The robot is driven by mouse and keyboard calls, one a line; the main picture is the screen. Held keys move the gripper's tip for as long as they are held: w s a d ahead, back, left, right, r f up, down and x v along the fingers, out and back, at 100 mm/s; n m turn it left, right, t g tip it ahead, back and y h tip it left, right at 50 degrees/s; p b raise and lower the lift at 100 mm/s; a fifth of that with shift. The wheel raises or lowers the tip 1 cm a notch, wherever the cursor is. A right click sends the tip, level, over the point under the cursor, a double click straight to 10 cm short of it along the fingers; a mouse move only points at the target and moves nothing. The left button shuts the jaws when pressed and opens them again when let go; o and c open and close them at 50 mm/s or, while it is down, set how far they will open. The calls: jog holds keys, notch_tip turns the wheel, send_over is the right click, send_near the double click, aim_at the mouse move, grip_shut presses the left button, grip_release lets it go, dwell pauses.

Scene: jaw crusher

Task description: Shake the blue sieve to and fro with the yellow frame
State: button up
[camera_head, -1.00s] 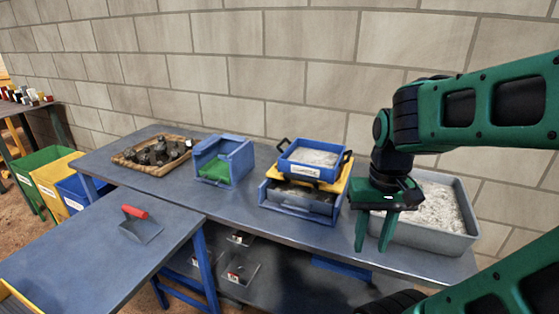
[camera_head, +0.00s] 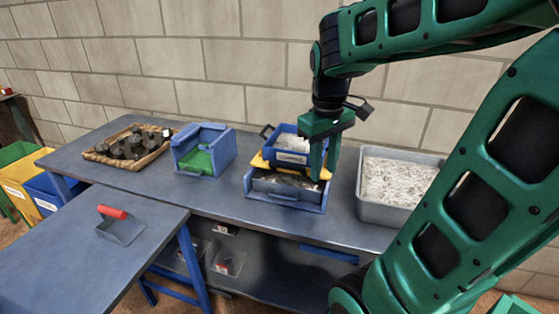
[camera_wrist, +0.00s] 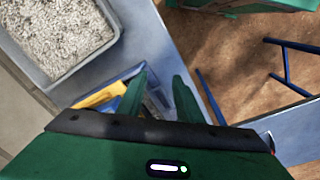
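The blue sieve (camera_head: 284,143) holds pale gravel and sits in the yellow frame (camera_head: 261,163), above a blue box (camera_head: 285,197) of dark material on the bench. A black handle shows at the sieve's left; its right side is hidden behind my gripper. My gripper (camera_head: 324,174) points down at the sieve's right side, its fingers apart. In the wrist view the spread fingers of my gripper (camera_wrist: 160,82) show nothing clearly held between them. The yellow frame (camera_wrist: 97,98) shows partly beside the left finger there. I cannot tell whether the fingers touch anything.
A grey tray of gravel (camera_head: 366,211) stands right of the sieve, close to my arm. Left are a blue bin with a green inside (camera_head: 212,142) and a basket of dark rocks (camera_head: 153,157). A red-handled scoop (camera_head: 121,229) lies on the front table. The wall is behind.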

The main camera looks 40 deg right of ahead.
aim_at(282, 165)
jog(key=w+a+r+n+t, duration=0.1)
jog(key=w+a+r+n, duration=0.15)
jog(key=w+n, duration=0.9)
jog(key=w+f+m, duration=0.1)
jog(key=f, duration=0.2)
jog(key=w+d+f+m, duration=0.1)
jog(key=w+f, duration=0.1)
jog(key=f, duration=0.1)
jog(key=w+d+f+m, duration=0.1)
jog(key=w+f+m, duration=0.1)
jog(key=f, duration=0.1)
jog(key=shift+f+h, duration=0.2)
jog(key=shift+h, duration=0.2)
grip_shut()
